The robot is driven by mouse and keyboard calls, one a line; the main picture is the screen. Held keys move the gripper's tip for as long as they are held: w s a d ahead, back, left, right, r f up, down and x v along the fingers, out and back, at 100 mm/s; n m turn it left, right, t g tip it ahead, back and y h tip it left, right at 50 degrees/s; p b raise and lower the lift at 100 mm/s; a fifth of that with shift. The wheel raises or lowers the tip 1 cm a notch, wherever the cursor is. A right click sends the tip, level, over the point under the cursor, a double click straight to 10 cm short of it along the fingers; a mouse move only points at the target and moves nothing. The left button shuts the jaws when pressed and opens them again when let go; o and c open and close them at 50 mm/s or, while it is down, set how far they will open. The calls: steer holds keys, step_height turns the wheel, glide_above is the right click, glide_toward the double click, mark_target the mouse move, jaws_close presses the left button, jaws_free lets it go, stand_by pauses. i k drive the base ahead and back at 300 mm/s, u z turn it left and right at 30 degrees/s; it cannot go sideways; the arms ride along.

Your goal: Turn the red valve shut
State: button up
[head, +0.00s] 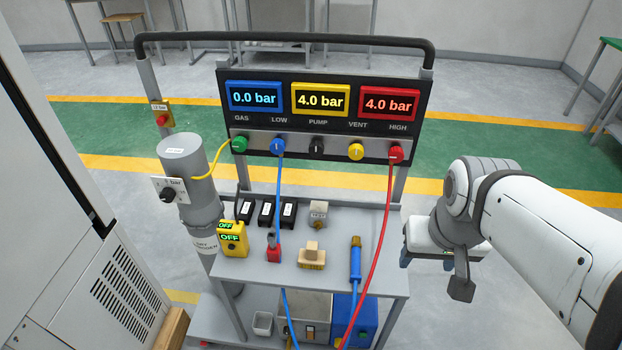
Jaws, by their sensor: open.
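The red valve (396,155) is a round knob at the right end of the grey strip on the panel, below the word HIGH. A red hose runs down from it. The red display (389,104) above it reads 4.0 bar. My gripper (430,262) hangs to the right of the cart, lower than the red valve and apart from it. It is open; its fingers are partly hidden by its own body, and I see nothing held in it.
Green, blue, black and yellow knobs (356,152) share the strip. The cart shelf (340,282) holds a yellow box (233,239), a tan block (312,255) and a blue-handled tool (355,260). A grey cylinder (187,175) stands left.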

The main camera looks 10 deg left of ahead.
mark_target(395, 154)
steer(key=z, duration=0.45)
steer(key=k, duration=1.35)
steer(key=z, duration=0.2)
steer(key=i, duration=0.95)
steer(key=z, duration=0.4)
